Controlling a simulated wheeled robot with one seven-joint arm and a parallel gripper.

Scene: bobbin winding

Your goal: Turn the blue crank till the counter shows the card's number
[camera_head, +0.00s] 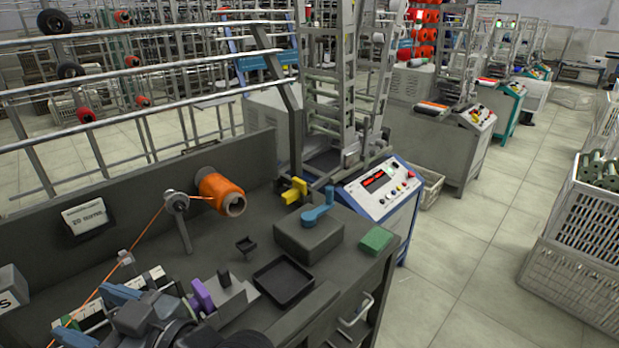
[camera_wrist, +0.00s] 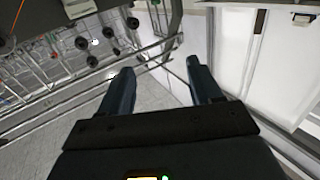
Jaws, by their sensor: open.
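The blue crank (camera_head: 317,213) sits on top of a dark grey box (camera_head: 309,240) at the right part of the bench. A white card (camera_head: 85,216) stands in a dark holder on the back panel at left; its print is too small to read surely. A grey box (camera_head: 9,287) at the left edge shows a letter like "S"; it may be the counter, but no number is legible. My gripper (camera_head: 88,314) is at the lower left of the head view, far from the crank. In the wrist view its blue fingers (camera_wrist: 163,85) are apart with nothing between them.
An orange bobbin (camera_head: 221,194) is by the back panel, with orange thread running down left past a grey guide post (camera_head: 180,222). A black tray (camera_head: 283,281), a green block (camera_head: 376,240), a purple part (camera_head: 203,296) and a yellow part (camera_head: 293,190) are on the bench.

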